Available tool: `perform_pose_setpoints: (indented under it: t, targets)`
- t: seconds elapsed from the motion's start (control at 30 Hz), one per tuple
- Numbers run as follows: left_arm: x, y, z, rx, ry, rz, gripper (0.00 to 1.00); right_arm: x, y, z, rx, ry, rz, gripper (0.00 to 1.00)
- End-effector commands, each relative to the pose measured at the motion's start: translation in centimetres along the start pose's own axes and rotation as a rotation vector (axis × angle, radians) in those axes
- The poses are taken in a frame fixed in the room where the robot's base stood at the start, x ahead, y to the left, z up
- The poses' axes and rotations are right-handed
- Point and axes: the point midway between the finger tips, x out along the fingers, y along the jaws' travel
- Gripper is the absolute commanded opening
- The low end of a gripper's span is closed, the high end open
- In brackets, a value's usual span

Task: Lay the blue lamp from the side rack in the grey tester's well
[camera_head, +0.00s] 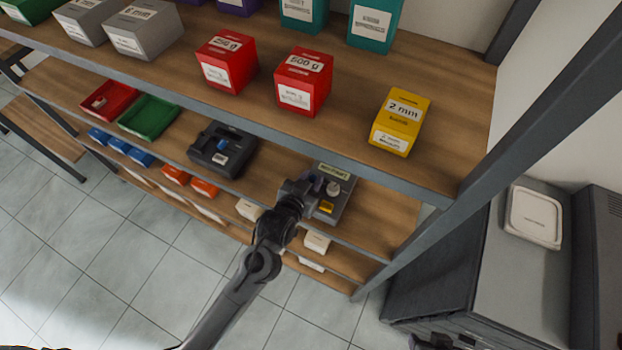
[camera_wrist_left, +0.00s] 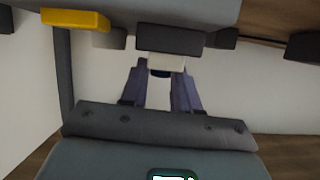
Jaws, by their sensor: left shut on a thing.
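The grey tester (camera_head: 345,205) sits on the middle shelf, with a green label, a round pale knob and a yellow button (camera_head: 326,208). My left gripper (camera_head: 308,188) is at the tester's left side and hides part of it. In the left wrist view my left gripper (camera_wrist_left: 160,78) is shut on a small white and dark-blue piece, which looks like the blue lamp (camera_wrist_left: 165,63). A dark block of the tester is right by the piece. I cannot tell whether the piece rests in the well. A dark shape at the head view's bottom edge may be my right gripper (camera_head: 432,343).
A black device (camera_head: 240,160) with a blue part stands to the left on the same shelf. The upper shelf (camera_head: 350,140) overhangs the tester, and a rack post (camera_head: 540,110) stands at right. Red (camera_head: 120,95) and green (camera_head: 150,115) trays lie farther left. A grey cabinet (camera_head: 480,250) stands at right.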

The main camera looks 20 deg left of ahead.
Motion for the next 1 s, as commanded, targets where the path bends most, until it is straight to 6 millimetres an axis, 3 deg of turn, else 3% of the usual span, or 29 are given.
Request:
perform_pose_setpoints:
  t: [1.0]
  targets:
    - [0.09, 0.02, 0.22, 0.000, 0.000, 0.000, 0.02, -0.68, 0.19, -0.17, -0.007, -0.001, 0.006, 0.43]
